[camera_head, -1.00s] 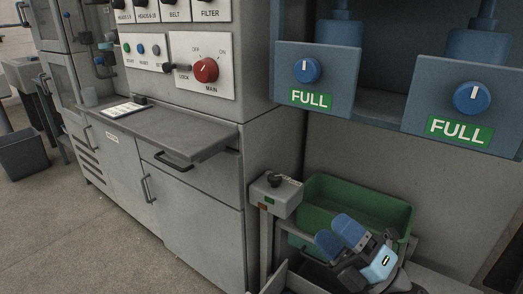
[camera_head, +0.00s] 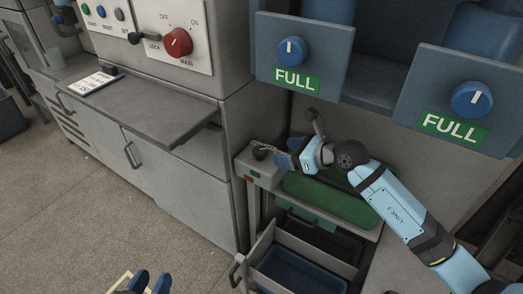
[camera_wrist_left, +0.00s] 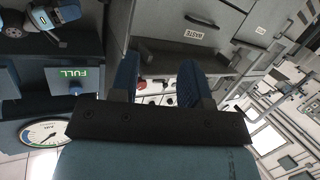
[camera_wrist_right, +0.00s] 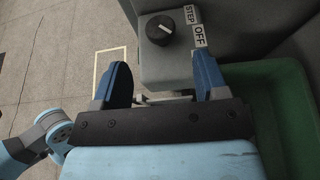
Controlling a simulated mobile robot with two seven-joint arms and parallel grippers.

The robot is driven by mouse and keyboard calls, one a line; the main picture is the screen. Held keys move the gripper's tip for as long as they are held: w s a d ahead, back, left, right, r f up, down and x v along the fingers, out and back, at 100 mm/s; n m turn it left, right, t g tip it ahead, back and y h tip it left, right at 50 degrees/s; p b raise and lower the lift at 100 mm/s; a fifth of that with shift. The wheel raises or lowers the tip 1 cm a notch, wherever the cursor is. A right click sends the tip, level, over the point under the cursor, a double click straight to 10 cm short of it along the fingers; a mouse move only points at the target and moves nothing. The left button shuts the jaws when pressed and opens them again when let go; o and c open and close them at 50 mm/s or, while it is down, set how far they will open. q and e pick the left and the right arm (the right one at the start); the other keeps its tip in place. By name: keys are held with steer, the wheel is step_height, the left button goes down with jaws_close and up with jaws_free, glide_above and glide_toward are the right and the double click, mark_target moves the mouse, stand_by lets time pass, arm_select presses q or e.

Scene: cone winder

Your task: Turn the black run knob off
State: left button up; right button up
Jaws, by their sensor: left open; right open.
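The black run knob (camera_head: 262,153) sits on a small grey box (camera_head: 258,171) left of the green bin. In the right wrist view the knob (camera_wrist_right: 160,30) has a white mark, with STEP and OFF labels to its right; I cannot tell its exact setting. My right gripper (camera_head: 286,161) is open and empty, just right of the knob in the head view. In the right wrist view the knob lies beyond the fingertips, apart from them. My left gripper (camera_head: 150,283) is open and empty at the bottom edge, far from the box.
The green bin (camera_head: 335,203) lies under my right arm. An open drawer with a blue tray (camera_head: 300,272) is below the box. The grey cabinet with its shelf (camera_head: 150,107) stands left. Blue FULL panels (camera_head: 303,55) hang above. The floor at lower left is open.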

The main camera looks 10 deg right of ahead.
mark_target(262, 151)
steer(key=b+x, duration=0.1)
steer(key=x, duration=0.6)
steer(key=shift+w+a, duration=0.25)
arm_select(q)
steer(key=r, duration=0.1)
steer(key=d+r+t+h, duration=0.1)
steer(key=r, duration=0.1)
steer(key=shift+w+d+r+t+b, duration=0.25)
steer(key=shift+w+d+t+b, duration=0.05)
steer(key=shift+w+d+t, duration=0.1)
arm_select(e)
steer(key=shift+w+a+f, duration=0.2)
steer(key=shift+w+a, duration=0.1)
arm_select(q)
steer(key=shift+a+f, duration=0.1)
steer(key=shift+a, duration=0.05)
arm_select(e)
steer(key=c, duration=0.9)
